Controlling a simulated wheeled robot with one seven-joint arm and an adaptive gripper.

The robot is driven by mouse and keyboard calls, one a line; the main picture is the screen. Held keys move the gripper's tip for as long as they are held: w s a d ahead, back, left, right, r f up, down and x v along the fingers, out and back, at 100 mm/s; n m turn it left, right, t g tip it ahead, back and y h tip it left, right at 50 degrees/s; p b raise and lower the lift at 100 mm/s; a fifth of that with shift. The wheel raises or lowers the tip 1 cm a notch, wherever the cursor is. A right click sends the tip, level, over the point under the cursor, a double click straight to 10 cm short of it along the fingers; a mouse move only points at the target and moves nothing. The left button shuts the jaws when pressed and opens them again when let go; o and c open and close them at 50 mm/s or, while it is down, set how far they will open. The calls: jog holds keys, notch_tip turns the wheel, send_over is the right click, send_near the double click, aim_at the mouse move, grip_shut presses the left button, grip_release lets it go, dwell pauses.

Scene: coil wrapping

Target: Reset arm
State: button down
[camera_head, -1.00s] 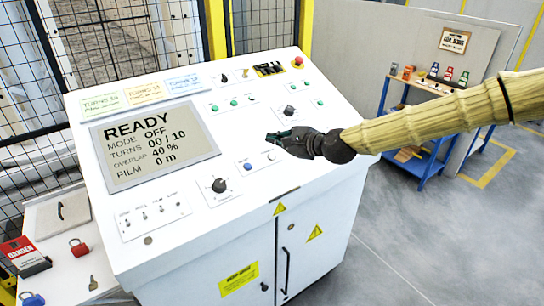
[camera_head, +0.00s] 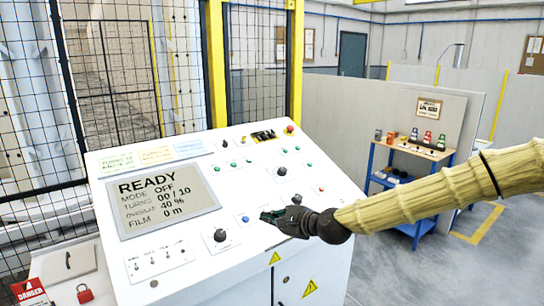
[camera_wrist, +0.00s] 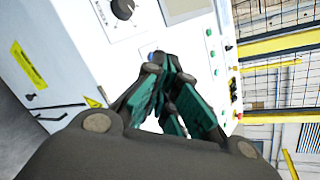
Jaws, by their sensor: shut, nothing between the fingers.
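My arm, in a tan ribbed sleeve, reaches in from the right in the head view. My gripper (camera_head: 272,215) is shut and empty, with dark fingers and green pads. It is in front of the white control console (camera_head: 190,255), by the lower right part of its panel; I cannot tell the exact gap. In the wrist view the fingers (camera_wrist: 172,75) come together near a blue button (camera_wrist: 152,56). The console screen (camera_head: 165,200) reads READY, MODE OFF, TURNS 00 / 10, OVERLAP 40 %, FILM 0 m.
A black knob (camera_head: 220,236), several buttons and a red emergency button (camera_head: 290,129) sit on the panel. A red padlock (camera_head: 84,294) and a danger tag (camera_head: 29,292) lie at left. A mesh fence (camera_head: 110,80) stands behind. A blue shelf cart (camera_head: 412,192) stands at right, with open floor near it.

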jog(key=s+d+f+n+g+h, duration=0.1)
jog(key=s+d+f+n+g, duration=0.15)
jog(key=s+f, duration=0.7)
jog(key=s+d+f+n+g+h, duration=0.1)
jog(key=s+f+n+h, duration=0.15)
jog(key=s+f, duration=0.75)
jog(key=s+d+f+n+g+h, duration=0.1)
jog(key=s+d+f+n+g, duration=0.3)
jog(key=f, duration=1)
jog(key=s+d+f+n+h, duration=0.1)
jog(key=s+d+f+n, duration=0.1)
jog(key=s+d, duration=0.3)
jog(key=s+d+f+n+g+h, duration=0.1)
jog(key=s+d+f, duration=0.4)
jog(key=s, duration=0.8)
jog(key=s+d+f+n+g+h, duration=0.1)
jog(key=s+d+f+n+h, duration=0.2)
jog(key=s, duration=0.7)
jog(key=shift+d+f+n, duration=0.75)
jog(key=shift+d+n, duration=0.05)
jog(key=shift+d, duration=0.4)
